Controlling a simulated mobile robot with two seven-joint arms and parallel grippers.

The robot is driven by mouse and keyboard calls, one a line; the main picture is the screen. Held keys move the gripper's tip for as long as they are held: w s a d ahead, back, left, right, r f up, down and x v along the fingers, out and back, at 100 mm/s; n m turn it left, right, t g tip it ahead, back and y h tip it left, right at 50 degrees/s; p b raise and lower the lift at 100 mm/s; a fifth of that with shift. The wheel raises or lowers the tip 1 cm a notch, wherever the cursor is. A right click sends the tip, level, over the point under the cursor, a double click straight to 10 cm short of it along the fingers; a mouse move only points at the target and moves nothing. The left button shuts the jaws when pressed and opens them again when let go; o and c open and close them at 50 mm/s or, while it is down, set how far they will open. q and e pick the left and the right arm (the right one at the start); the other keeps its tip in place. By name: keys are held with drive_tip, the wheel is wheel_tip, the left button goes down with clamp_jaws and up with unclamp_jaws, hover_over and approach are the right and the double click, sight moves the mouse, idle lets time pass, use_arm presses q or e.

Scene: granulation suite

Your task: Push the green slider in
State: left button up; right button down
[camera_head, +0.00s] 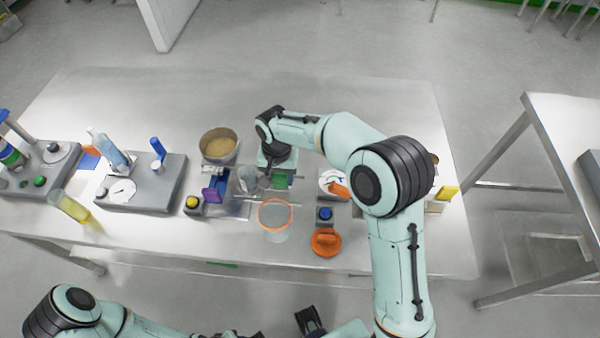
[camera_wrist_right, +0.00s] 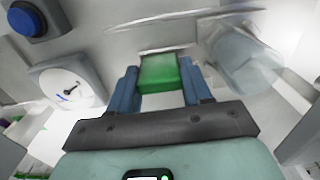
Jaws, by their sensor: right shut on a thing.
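The green slider (camera_head: 283,181) sits in the small station near the middle of the table, under my right wrist in the head view. In the right wrist view the green slider (camera_wrist_right: 158,74) is a block between the two blue fingers of my right gripper (camera_wrist_right: 158,84). The right gripper is shut on it, with the fingers along its left and right sides. In the head view the wrist hides most of the fingers. My left arm is low at the bottom edge of the head view; its gripper (camera_head: 238,334) is cut off and its jaws are unclear.
A clear cup with an orange rim (camera_head: 276,219) stands in front of the slider. A blue button (camera_head: 325,214) and an orange knob (camera_head: 326,242) are to its right. A bowl of tan powder (camera_head: 219,146) and a yellow button (camera_head: 193,203) are to its left. The table's back is clear.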

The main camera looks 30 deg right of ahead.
drive_tip(key=shift+w+a, duration=0.4)
drive_tip(key=shift+a, duration=0.15)
use_arm(q)
drive_tip(key=shift+w+r, duration=0.1)
drive_tip(key=shift+r, duration=0.2)
use_arm(e)
drive_tip(key=shift+d, duration=0.1)
drive_tip(key=shift+c, duration=2.4)
unclamp_jaws()
drive_tip(key=shift+s, duration=0.1)
drive_tip(key=shift+r, duration=0.1)
use_arm(q)
drive_tip(key=shift+w+r+p, duration=0.25)
drive_tip(key=shift+r+p, duration=0.2)
drive_tip(key=shift+w+r+p, duration=0.2)
drive_tip(key=shift+r+p, duration=0.25)
use_arm(e)
wheel_tip(320, 180, up, 13)
drive_tip(key=shift+r, duration=0.1)
